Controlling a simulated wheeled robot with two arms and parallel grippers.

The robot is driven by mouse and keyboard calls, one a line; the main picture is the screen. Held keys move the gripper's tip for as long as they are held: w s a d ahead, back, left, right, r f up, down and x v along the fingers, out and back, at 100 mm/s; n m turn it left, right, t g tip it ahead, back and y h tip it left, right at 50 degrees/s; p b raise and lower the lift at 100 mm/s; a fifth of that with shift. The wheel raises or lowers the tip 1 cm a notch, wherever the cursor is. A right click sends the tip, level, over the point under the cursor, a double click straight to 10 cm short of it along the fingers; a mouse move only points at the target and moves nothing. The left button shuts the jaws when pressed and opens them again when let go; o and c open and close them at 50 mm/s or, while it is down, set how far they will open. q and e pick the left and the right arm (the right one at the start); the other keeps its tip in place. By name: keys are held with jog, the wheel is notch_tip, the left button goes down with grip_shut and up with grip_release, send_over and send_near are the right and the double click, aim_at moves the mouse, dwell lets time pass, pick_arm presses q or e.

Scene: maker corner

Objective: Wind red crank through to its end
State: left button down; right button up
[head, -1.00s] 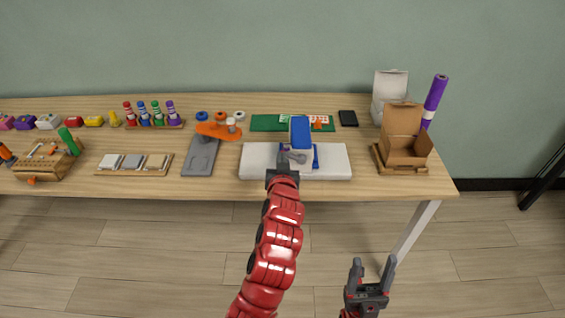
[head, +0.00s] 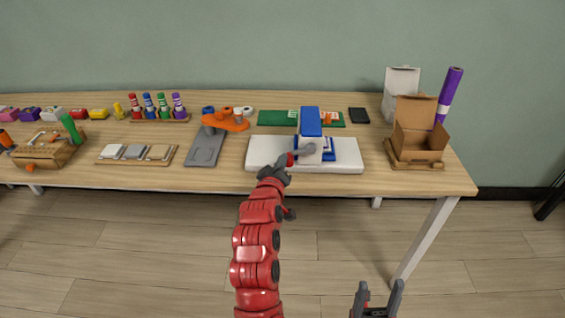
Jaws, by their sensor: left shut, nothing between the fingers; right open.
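The red crank (head: 290,159) is a small red knob on the end of a grey arm (head: 303,151). It sits at the front of a blue and white press-like device (head: 311,123) on a white slab (head: 347,154), and it points to the left. My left gripper (head: 280,169) is shut with nothing held, just below and left of the red knob. Whether it touches the knob, I cannot tell. My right gripper (head: 379,298) is open and empty at the bottom edge, in front of the table and far from the crank.
A green board (head: 274,118) lies behind. The table's front edge runs just in front of the slab.

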pick_arm(q)
jog(key=shift+d+f+n+t+h+b, duration=0.2)
jog(key=shift+f+n+b, duration=0.3)
jog(key=shift+f+n, duration=0.35)
jog(key=shift+d+f+n+t+h+b, duration=0.1)
jog(key=shift+d+f+n+h+b, duration=0.1)
jog(key=shift+f+n+b, duration=0.45)
jog(key=shift+f+n, duration=0.1)
jog(key=shift+n, duration=0.3)
jog(key=shift+a, duration=0.1)
